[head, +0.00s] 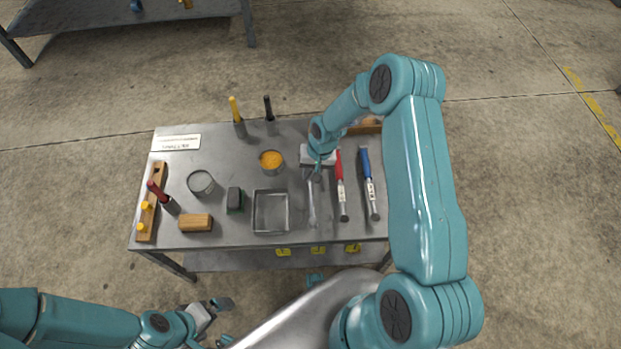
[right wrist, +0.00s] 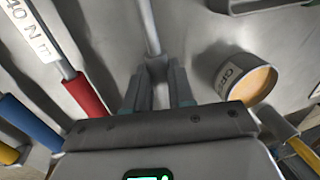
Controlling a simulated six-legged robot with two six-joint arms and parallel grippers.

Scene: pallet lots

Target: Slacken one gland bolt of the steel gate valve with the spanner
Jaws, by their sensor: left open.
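The steel spanner (head: 312,207) lies on the metal table (head: 220,150), right of the square tray, its shaft pointing toward me. My right gripper (head: 315,172) is down at its far end. In the right wrist view the spanner (right wrist: 149,25) runs away from between the fingers of my right gripper (right wrist: 158,82), and its end fills the gap, so the fingers look shut on it. My left gripper (head: 224,321) is open and empty, low in front of the table. I see no steel gate valve in either view.
Red-handled (head: 341,185) and blue-handled (head: 369,185) tools lie right of the spanner. An orange-filled tin (head: 271,160), a square tray (head: 271,211), an empty can (head: 201,183) and a wooden block (head: 196,223) stand left. Another bench (head: 130,14) is at the back left.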

